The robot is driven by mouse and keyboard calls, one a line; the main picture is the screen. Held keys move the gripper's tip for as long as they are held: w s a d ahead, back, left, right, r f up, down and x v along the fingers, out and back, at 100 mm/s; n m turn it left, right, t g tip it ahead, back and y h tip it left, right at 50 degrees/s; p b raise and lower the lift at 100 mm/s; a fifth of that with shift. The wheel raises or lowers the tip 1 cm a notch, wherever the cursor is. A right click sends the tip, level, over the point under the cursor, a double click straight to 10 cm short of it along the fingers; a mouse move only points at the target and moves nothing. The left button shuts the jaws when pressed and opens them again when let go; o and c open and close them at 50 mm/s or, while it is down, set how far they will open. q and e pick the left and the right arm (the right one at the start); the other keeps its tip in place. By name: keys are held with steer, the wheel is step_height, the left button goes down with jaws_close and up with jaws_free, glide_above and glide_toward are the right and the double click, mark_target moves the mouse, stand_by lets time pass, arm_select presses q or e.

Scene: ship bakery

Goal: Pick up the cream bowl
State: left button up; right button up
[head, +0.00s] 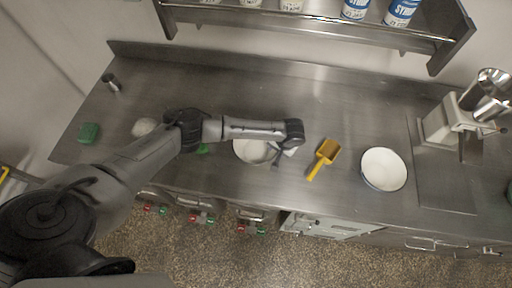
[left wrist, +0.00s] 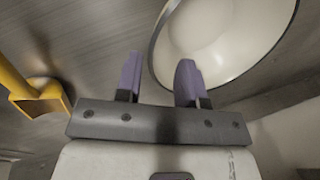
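The cream bowl (head: 250,152) stands on the steel counter, partly hidden by my left arm. In the left wrist view the bowl (left wrist: 225,40) is large at the upper right, with a pale inside and a dark rim. My left gripper (head: 280,157) is at the bowl's right side in the head view. In the left wrist view the gripper (left wrist: 160,78) has its two purple fingers apart, with nothing held between them. One finger overlaps the bowl in the picture and the other lies outside its rim; I cannot tell whether they touch it. My right gripper is out of view.
A yellow scoop (head: 325,155) and a second pale, dark-rimmed bowl (head: 383,169) are to the right. A metal machine (head: 462,122) stands at far right. A green block (head: 89,132) and a metal cup (head: 111,82) are left. A shelf (head: 310,32) hangs behind.

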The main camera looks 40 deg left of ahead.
mark_target(273, 155)
arm_select(q)
steer(key=shift+x, duration=2.65)
steer(key=shift+d, duration=0.2)
steer(key=shift+c, duration=0.4)
jaws_close()
